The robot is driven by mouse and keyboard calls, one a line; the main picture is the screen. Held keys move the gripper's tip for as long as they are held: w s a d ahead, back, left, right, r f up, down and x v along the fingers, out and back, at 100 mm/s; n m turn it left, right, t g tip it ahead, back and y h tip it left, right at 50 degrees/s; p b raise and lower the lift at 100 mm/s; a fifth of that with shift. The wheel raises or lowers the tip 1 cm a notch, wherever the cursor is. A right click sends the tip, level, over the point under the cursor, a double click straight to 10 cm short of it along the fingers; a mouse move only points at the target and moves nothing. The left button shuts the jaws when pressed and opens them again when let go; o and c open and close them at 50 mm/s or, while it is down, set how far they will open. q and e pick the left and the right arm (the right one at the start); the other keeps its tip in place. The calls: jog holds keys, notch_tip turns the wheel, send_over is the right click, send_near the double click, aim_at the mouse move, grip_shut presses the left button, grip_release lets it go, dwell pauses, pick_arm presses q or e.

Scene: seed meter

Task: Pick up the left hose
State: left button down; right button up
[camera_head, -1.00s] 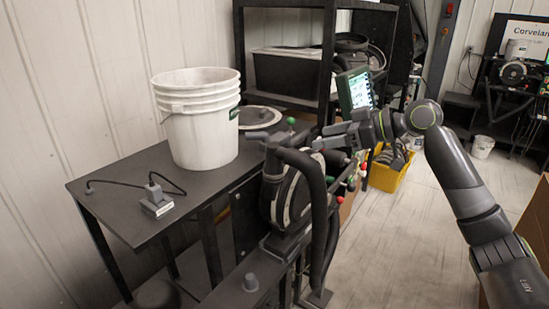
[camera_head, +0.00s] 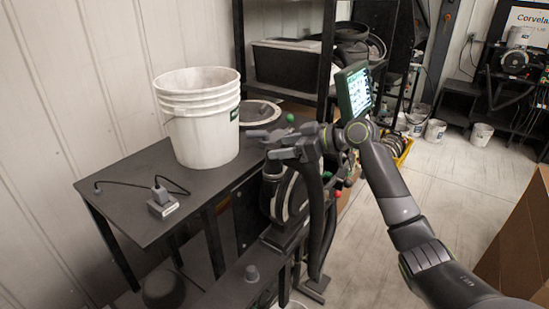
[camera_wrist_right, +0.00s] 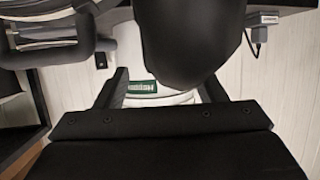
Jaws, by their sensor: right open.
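The seed meter (camera_head: 280,195) stands in the middle of the head view, a dark unit with a round disc. Two dark hoses hang on its right side: the left hose (camera_head: 316,215) and another hose (camera_head: 330,228) close beside it. My right gripper (camera_head: 272,145) is open above the meter, at the top of the left hose, and partly hides it. In the right wrist view a large rounded black part (camera_wrist_right: 185,40), probably the hose, shows between the open fingers (camera_wrist_right: 165,90). I cannot tell whether they touch it. My left gripper is not in view.
A white bucket stack (camera_head: 203,125) stands on the dark side table (camera_head: 135,208), with a small grey box (camera_head: 162,205) and cable. A lit screen (camera_head: 355,90) stands close behind my right arm. A yellow bin (camera_head: 404,152) and shelf (camera_head: 290,98) are behind.

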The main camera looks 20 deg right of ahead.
aim_at(276, 147)
jog(key=p+x, duration=0.1)
jog(key=x, duration=0.2)
jog(key=shift+a+r+p, duration=0.15)
jog(key=shift+r+p, duration=0.05)
jog(key=shift+p, duration=0.1)
jog(key=shift+w+a+f, duration=0.1)
jog(key=shift+a+f, duration=0.05)
jog(key=shift+f, duration=0.1)
jog(key=c, duration=1.2)
